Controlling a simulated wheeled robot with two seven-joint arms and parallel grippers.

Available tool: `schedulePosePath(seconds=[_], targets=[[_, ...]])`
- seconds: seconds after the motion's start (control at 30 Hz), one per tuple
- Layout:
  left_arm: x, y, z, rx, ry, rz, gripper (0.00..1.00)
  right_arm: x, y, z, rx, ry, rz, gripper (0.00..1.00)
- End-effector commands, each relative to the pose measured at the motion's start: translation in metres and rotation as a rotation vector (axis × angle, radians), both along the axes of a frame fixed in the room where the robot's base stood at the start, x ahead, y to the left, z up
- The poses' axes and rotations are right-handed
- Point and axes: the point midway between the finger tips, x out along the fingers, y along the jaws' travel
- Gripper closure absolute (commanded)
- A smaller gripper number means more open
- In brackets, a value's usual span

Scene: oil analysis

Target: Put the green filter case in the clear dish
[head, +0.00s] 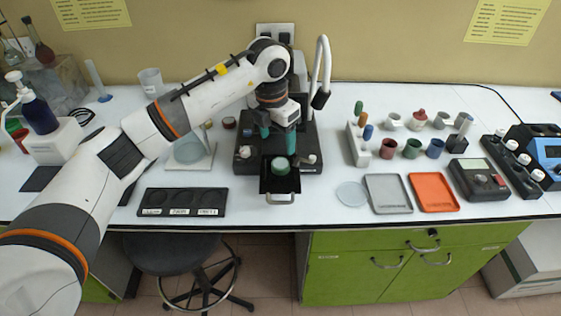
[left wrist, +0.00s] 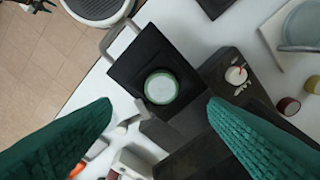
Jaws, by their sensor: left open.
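The green filter case (head: 281,166), round with a pale top, sits on the black pull-out tray (head: 267,186) at the front of the dark instrument. The case also shows in the left wrist view (left wrist: 161,87), between and beyond my fingertips. My left gripper (head: 278,140), with green fingers, is open above the instrument, with nothing between its fingers; it also shows in the left wrist view (left wrist: 160,106). A flat, round clear dish (head: 352,194) lies on the table to the right, left of the grey tray. My right gripper is out of view.
A grey tray (head: 388,194) and an orange tray (head: 434,192) lie right of the dish. A black three-well holder (head: 182,202) lies left of the instrument. Another glass dish (head: 189,151) rests on a white scale. A curved white tube (head: 323,65) rises behind the gripper.

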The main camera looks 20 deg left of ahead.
Motion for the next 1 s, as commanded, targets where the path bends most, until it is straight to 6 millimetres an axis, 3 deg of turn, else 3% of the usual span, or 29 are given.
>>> schedulePosePath(seconds=[0.67,0.97,1.0], targets=[[0.011,-0.004,-0.080,-0.003,0.003,-0.003,0.31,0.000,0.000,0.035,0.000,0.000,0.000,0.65],[0.012,-0.004,-0.086,-0.004,-0.001,-0.004,0.31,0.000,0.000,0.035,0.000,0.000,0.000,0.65],[0.012,-0.004,-0.086,-0.004,-0.001,-0.003,0.38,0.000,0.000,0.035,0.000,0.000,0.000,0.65]])
